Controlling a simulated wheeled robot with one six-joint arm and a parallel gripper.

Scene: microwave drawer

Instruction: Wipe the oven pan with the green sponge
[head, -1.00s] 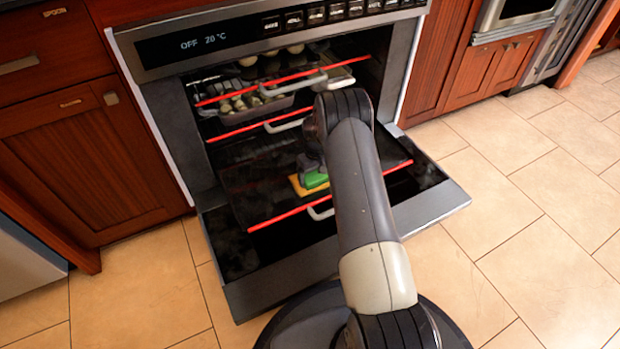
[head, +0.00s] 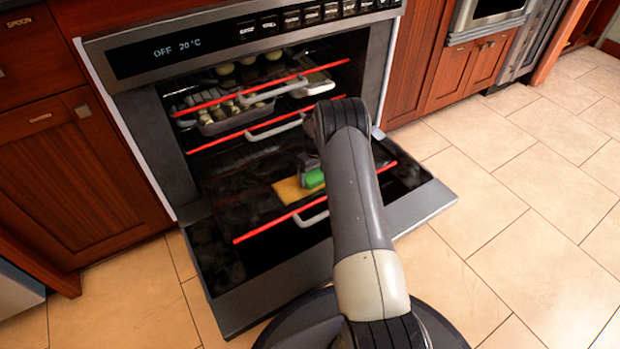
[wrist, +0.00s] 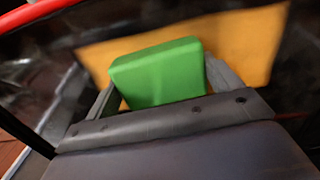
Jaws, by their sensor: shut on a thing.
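The oven pan (head: 235,190) is a dark flat tray on the lowest pulled-out rack of the open oven, behind a red front bar. A flat yellow-orange patch or slab (head: 290,191) lies on it and fills much of the upper wrist view (wrist: 245,50). My gripper (wrist: 160,82) is shut on the green sponge (wrist: 155,72), with one finger on each side. In the head view the sponge (head: 312,178) is at the right part of the yellow patch, partly hidden by my arm. I cannot tell whether its underside touches the patch or pan.
Upper racks with red bars and pale handles hold a tray of round pale food (head: 222,112) close above the pan. The open oven door (head: 225,300) lies below. Wooden cabinets (head: 75,165) flank the oven. The tiled floor (head: 500,200) at right is clear.

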